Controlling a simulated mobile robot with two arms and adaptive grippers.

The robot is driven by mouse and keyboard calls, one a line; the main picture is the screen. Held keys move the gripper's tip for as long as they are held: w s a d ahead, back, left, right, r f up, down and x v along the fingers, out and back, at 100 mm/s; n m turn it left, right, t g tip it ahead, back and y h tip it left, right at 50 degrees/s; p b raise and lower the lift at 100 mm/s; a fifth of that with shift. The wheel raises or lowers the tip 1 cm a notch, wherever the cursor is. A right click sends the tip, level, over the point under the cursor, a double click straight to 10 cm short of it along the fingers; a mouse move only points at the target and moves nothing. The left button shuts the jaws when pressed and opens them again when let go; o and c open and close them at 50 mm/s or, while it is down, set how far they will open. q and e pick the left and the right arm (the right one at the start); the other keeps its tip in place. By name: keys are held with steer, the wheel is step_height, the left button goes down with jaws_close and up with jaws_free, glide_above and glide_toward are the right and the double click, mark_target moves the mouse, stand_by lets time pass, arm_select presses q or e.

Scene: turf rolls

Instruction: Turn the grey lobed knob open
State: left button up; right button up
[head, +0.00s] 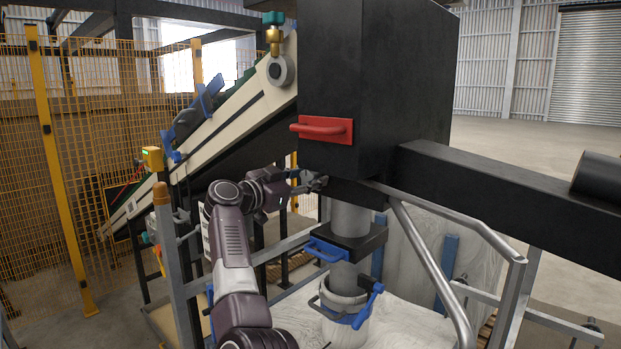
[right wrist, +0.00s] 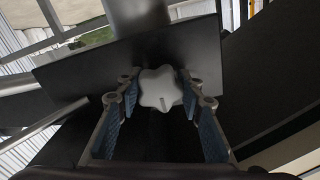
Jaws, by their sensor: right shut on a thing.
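The grey lobed knob (right wrist: 161,88) sits in the middle of the right wrist view, in front of a dark plate. My right gripper (right wrist: 158,92) has one finger on each side of it, and its fingertips are closed on the knob's lobes. In the head view my right gripper (head: 314,184) reaches the lower edge of the big black box, and the knob is hidden there by the gripper. How far the knob is turned cannot be told. My left gripper is not in view.
A red handle (head: 325,129) sticks out of the black box (head: 405,80) just above my gripper. Below are a grey pipe (head: 350,217) and a blue-handled clamp (head: 328,249). Metal rails (head: 430,245) stand at right, an inclined conveyor (head: 215,130) and yellow fence (head: 60,180) at left.

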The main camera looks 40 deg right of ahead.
steer(key=shift+m, duration=0.3)
steer(key=m, duration=0.3)
steer(key=shift+m+b, duration=0.4)
steer(key=m+b, duration=0.1)
steer(key=m, duration=0.3)
steer(key=shift+f, duration=0.1)
steer(key=m+b, duration=0.2)
steer(key=m, duration=0.3)
steer(key=shift+m+b, duration=0.8)
steer(key=shift+m, duration=1.4)
steer(key=o, duration=1.2)
steer(key=shift+c, duration=0.2)
steer(key=shift+r, duration=0.2)
